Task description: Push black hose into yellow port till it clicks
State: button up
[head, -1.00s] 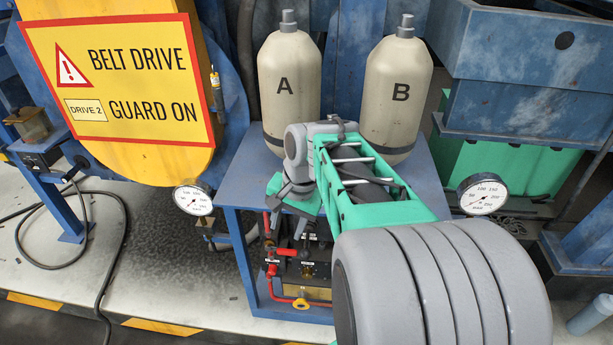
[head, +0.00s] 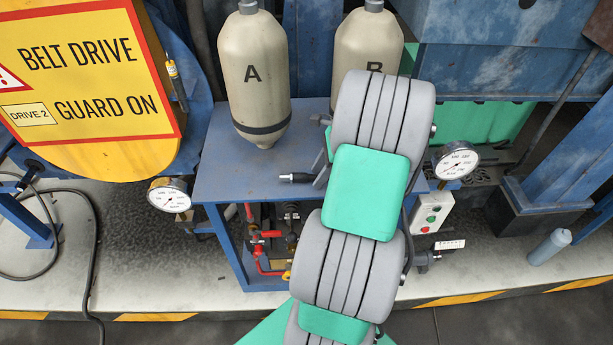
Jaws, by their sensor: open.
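My gripper (head: 321,170) shows only in part at the left edge of my arm, above the blue table; the arm hides the rest. It is open. A short black cylindrical piece with a light tip (head: 297,178) lies at its left side, over the tabletop. I cannot tell whether this is the black hose's end or whether the gripper touches it. A small yellow part (head: 287,275) shows under the table beside red pipework, largely hidden by my arm. I cannot tell whether it is the yellow port.
Tank A (head: 254,80) and tank B (head: 366,45) stand on the blue table (head: 225,175). Gauges flank the table at left (head: 169,195) and right (head: 456,161). A button box (head: 432,213) is at right. A black cable (head: 94,260) lies on the left floor.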

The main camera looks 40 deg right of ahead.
grip_shut()
dwell(0.4)
